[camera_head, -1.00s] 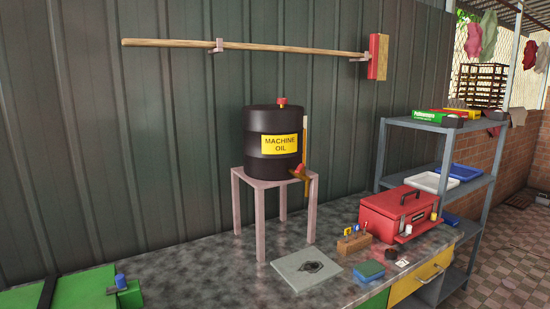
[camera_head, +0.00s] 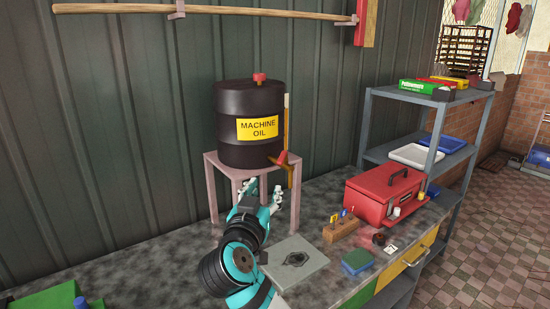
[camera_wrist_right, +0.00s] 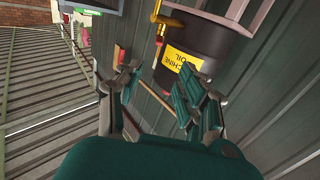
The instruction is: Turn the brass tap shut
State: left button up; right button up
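The black machine oil drum (camera_head: 235,105) stands upright on a pink stand (camera_head: 212,172) on the bench. The brass tap (camera_head: 289,169), with a red part on top, sticks out low on the drum's right side. My right gripper (camera_head: 262,190) is open and empty, just left of the tap and below the drum's base. In the right wrist view its fingers (camera_wrist_right: 158,95) are spread wide, with the brass tap (camera_wrist_right: 168,22) beyond them and apart from them. The drum (camera_wrist_right: 195,57) also shows there. My left gripper is not in view.
A grey plate (camera_head: 297,262) lies on the bench below the tap. A red toolbox (camera_head: 380,196), a wooden block with small tools (camera_head: 341,228) and a blue-green sponge (camera_head: 357,261) are to the right. A grey shelf (camera_head: 400,124) stands behind the toolbox.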

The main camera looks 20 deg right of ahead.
aim_at(279, 164)
jog(key=p+x, duration=0.6)
jog(key=x, duration=1.1)
jog(key=shift+s+d, duration=0.1)
jog(key=shift+s+r, duration=0.1)
jog(key=shift+c, duration=0.4)
grip_shut()
